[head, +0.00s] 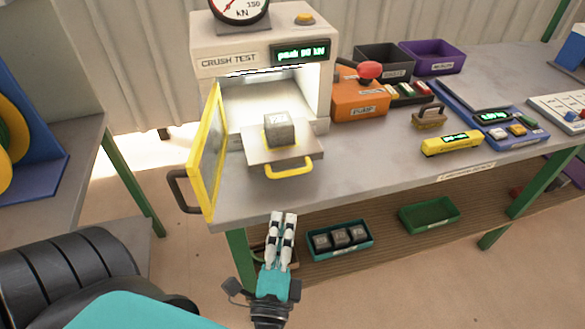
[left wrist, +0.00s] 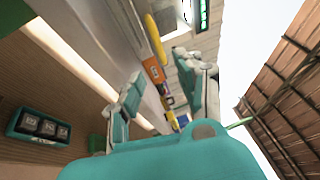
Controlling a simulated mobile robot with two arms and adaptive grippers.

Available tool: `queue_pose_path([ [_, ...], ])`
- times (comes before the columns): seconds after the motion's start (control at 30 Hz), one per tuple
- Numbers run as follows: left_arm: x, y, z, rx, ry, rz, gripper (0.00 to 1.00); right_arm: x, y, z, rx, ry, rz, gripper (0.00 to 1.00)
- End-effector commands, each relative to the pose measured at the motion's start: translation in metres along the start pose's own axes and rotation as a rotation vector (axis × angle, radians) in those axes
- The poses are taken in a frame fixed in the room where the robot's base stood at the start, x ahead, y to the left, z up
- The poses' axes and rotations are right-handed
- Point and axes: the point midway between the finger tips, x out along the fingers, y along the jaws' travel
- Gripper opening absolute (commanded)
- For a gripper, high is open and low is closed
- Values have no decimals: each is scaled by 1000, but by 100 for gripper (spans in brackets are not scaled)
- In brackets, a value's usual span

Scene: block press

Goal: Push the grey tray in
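The grey tray (head: 257,156) sticks out of the front of the crush test press (head: 232,48), with a grey block (head: 279,130) standing on it. A yellow handle (head: 288,171) is on the tray's front edge; a yellow bar that looks like this handle shows in the left wrist view (left wrist: 154,38). The yellow-framed door (head: 207,150) stands open on the left. My left gripper (head: 284,214) is below and in front of the handle, apart from it. My right gripper is not in view.
The orange box (head: 358,98) with a red knob stands right of the press. A yellow device (head: 451,144) lies near the bench's front edge. Below, a teal bin (head: 340,251) of grey blocks and a green bin (head: 430,214) sit on the shelf. Space before the tray is clear.

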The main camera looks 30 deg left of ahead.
Motion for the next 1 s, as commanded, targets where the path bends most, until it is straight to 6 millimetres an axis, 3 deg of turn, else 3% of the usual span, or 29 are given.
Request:
queue_pose_path([
  [0.2, 51, -4, 0, 1, 1, -3, 36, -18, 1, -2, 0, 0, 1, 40],
  [0.5, 111, -3, 0, 2, 1, -1, 36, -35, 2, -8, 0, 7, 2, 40],
  [0.7, 131, 0, -1, 2, 2, 1, 36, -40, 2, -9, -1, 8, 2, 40],
  [1.0, 135, 1, -1, 1, 3, 3, 36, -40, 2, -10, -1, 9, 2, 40],
])
